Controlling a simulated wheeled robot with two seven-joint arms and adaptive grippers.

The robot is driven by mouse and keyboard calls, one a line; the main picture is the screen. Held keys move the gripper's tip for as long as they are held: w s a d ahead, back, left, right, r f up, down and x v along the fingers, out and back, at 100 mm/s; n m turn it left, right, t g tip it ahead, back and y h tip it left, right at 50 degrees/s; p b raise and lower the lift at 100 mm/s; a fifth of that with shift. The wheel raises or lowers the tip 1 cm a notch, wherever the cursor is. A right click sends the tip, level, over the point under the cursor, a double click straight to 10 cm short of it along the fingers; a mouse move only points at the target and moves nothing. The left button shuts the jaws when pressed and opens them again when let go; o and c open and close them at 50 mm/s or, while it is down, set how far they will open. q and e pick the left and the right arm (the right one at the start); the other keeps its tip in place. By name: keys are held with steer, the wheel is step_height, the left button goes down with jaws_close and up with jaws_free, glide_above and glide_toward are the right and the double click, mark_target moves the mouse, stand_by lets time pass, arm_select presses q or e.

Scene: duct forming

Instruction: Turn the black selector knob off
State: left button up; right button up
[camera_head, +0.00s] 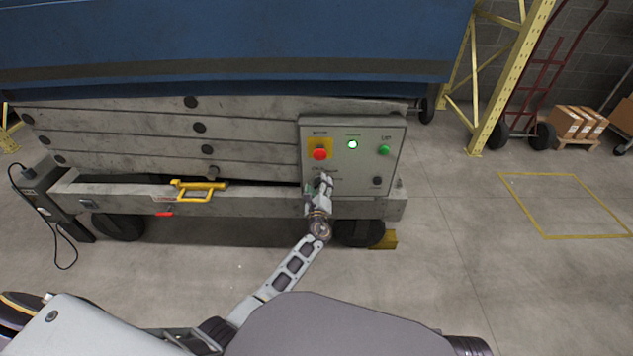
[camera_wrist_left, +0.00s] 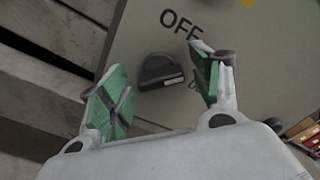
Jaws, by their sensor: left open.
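The black selector knob (camera_wrist_left: 160,72) shows in the left wrist view on the grey control panel (camera_wrist_left: 135,40), with the printed word OFF above it. A white mark on the knob points toward the right in that view. My left gripper (camera_wrist_left: 158,85) is open, with its green-padded fingers on either side of the knob; I cannot tell whether they touch it. In the head view my left gripper (camera_head: 325,183) is at the lower left of the control panel (camera_head: 395,165) and hides the knob. My right gripper is not in view.
The panel also carries a red button (camera_head: 320,154) on a yellow plate, a lit green lamp (camera_head: 352,144), a green button (camera_head: 384,150) and a dark round fitting (camera_head: 377,181). A yellow handle (camera_head: 198,190) is left of the panel.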

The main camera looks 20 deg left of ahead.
arm_select(q)
steer(key=shift+w, duration=0.2)
steer(key=shift+r, duration=0.1)
steer(key=shift+c, duration=0.7)
steer(key=c, duration=0.9)
